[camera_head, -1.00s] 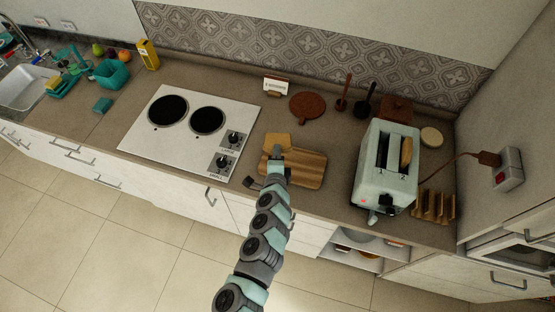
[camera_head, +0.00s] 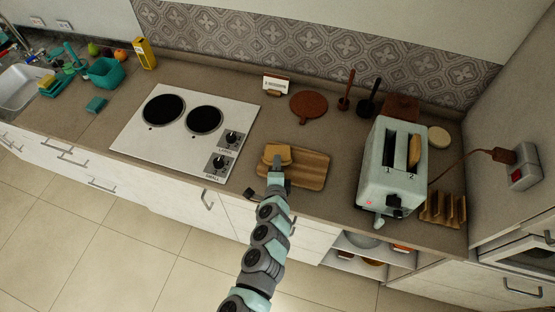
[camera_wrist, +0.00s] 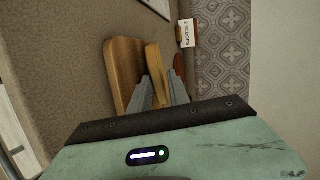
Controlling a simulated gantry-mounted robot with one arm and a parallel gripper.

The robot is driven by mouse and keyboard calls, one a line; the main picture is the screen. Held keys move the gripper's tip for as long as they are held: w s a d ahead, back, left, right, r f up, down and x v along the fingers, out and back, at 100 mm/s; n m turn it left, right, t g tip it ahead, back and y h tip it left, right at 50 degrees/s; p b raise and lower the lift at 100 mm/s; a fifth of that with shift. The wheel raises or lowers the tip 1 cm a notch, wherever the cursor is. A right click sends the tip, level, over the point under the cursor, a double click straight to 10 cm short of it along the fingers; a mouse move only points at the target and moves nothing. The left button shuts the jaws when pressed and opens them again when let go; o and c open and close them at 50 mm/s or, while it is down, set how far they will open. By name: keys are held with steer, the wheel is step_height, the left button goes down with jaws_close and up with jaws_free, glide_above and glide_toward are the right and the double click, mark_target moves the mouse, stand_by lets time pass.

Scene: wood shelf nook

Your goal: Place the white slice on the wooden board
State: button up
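A slice (camera_head: 276,153), light tan rather than white here, is at the left part of the wooden board in the head view. It shows edge-on between my fingers in the wrist view (camera_wrist: 153,62). My gripper (camera_head: 276,165) is shut on its near side. The wooden board (camera_head: 311,170) lies on the counter right of the stove; it also shows in the wrist view (camera_wrist: 120,60), close beside the slice. I cannot tell whether the slice touches the board. My gripper (camera_wrist: 158,92) hides the slice's lower end in the wrist view.
A pale green toaster (camera_head: 389,180) with a browned slice (camera_head: 415,151) in one slot stands to the right. A wooden rack (camera_head: 443,209) is beside it. A round brown board (camera_head: 309,104) and a small sign (camera_head: 276,84) are behind. The stove (camera_head: 186,131) is left.

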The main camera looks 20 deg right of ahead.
steer(key=shift+o, duration=0.4)
steer(key=shift+s+a+r, duration=0.2)
steer(key=shift+s, duration=0.1)
steer(key=p+v, duration=0.1)
steer(key=v, duration=0.6)
steer(key=shift+s+p, duration=0.15)
steer(key=shift+p, duration=0.15)
step_height(320, 180, up, 7)
steer(key=s+a+p, duration=0.1)
steer(key=s+p, duration=0.1)
steer(key=p, duration=0.3)
steer(key=shift+s+a+p, duration=0.2)
steer(key=shift+s+p, duration=0.05)
steer(key=shift+p, duration=0.05)
